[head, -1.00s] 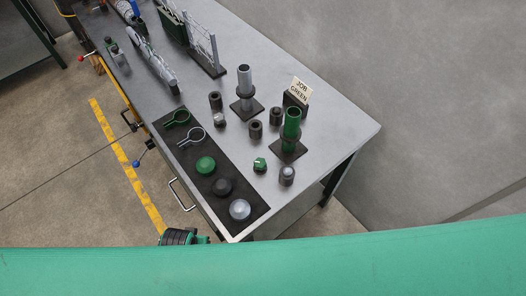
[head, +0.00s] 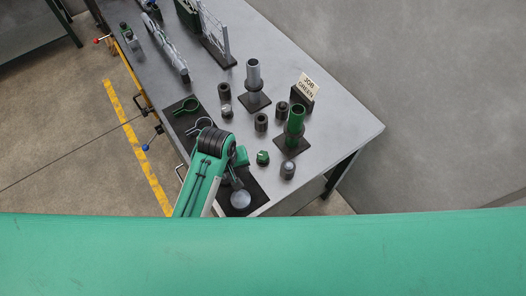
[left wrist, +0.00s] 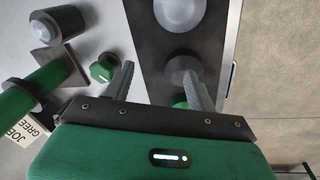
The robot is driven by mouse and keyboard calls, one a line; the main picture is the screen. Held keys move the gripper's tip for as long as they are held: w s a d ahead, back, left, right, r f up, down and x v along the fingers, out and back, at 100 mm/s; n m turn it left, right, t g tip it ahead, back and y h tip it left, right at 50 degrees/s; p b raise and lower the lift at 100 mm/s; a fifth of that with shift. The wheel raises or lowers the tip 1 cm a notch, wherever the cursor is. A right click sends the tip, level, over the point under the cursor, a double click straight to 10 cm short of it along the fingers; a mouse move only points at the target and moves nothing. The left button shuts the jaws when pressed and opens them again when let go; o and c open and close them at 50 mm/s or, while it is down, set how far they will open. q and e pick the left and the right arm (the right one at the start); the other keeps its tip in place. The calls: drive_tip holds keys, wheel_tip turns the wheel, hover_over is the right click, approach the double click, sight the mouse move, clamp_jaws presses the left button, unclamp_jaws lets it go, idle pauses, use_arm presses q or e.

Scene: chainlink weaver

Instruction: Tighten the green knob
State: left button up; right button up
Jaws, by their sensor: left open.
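The small green knob (head: 262,158) sits on the grey bench, right of the dark mat. In the left wrist view, the green knob (left wrist: 103,70) is just left of the left finger. My left gripper (head: 234,181) is over the mat, left of the knob in the head view. My right gripper does not show.
The green post (head: 296,120) stands behind the knob, by the JOB GREEN sign (head: 308,88). A grey-capped cylinder (head: 288,168) stands close right of the knob. A black dome (left wrist: 183,65) and a silver dome (head: 241,199) lie on the mat (head: 258,197).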

sight(263, 155)
use_arm(q)
drive_tip(key=w+d+r+n+g+y, duration=0.1)
drive_tip(key=w+d+r+n, duration=0.2)
drive_tip(key=w+d+r, duration=0.55)
drive_tip(key=f+p, duration=0.1)
drive_tip(key=f, duration=0.3)
drive_tip(key=f+p, duration=0.2)
drive_tip(key=f, duration=0.2)
drive_tip(key=f+p, duration=0.1)
drive_tip(key=f, duration=0.2)
drive_tip(key=shift+s+d+f, duration=0.15)
drive_tip(key=shift+s+f, duration=0.2)
drive_tip(key=shift+f, duration=0.75)
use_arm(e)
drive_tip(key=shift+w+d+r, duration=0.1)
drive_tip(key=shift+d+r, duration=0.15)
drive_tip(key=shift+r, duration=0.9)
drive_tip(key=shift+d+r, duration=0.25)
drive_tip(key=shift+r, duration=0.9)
use_arm(q)
drive_tip(key=shift+c, duration=0.3)
drive_tip(key=c, duration=0.9)
